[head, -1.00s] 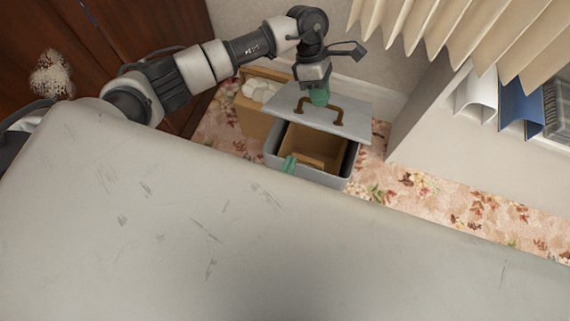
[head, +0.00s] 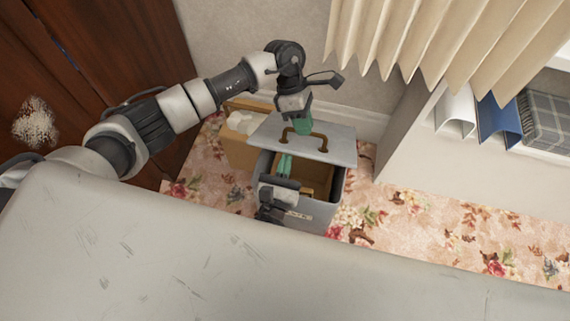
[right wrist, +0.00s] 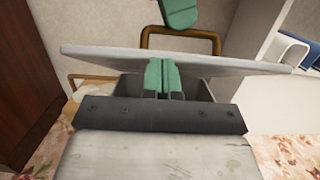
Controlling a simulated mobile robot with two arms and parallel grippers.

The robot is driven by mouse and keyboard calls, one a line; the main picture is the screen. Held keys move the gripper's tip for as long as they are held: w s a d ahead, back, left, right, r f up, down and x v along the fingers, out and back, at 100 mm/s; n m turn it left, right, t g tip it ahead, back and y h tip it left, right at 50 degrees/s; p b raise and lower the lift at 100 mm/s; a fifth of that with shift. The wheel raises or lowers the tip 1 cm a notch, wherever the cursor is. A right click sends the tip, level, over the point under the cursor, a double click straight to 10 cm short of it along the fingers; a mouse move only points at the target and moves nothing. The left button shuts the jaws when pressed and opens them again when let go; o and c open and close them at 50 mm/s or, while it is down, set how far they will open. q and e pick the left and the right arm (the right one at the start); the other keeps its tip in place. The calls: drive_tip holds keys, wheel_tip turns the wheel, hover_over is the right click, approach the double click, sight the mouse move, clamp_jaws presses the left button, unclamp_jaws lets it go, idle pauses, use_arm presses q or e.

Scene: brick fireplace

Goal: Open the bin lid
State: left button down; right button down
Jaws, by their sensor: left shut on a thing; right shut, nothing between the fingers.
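The bin (head: 325,211) is a grey box on the floor with a brown inside. Its flat grey lid (head: 338,151) is off the opening towards the back, leaving the front part open. My left gripper (head: 303,127) is shut on the lid's brown handle (head: 321,143). My right gripper (head: 285,163) is shut and empty over the open part of the bin, close to the lid's front edge. In the right wrist view its green fingertips (right wrist: 161,68) overlap the tilted-looking lid edge (right wrist: 215,62); I cannot tell whether they touch.
A tan box (head: 238,152) with white contents stands left of the bin. A white shelf with binders (head: 498,118) is at the right, under pale curtains (head: 430,40). A wooden door (head: 120,50) is at the left. Flowered carpet (head: 440,225) is clear to the right.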

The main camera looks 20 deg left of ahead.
use_arm(q)
drive_tip(key=shift+s+f, duration=0.1)
drive_tip(key=shift+f, duration=0.05)
use_arm(e)
drive_tip(key=shift+w+r, duration=0.4)
drive_tip(key=shift+r, duration=0.2)
use_arm(q)
drive_tip(key=c, duration=1.2)
unclamp_jaws()
drive_tip(key=shift+o, duration=0.2)
use_arm(e)
drive_tip(key=shift+f, duration=0.1)
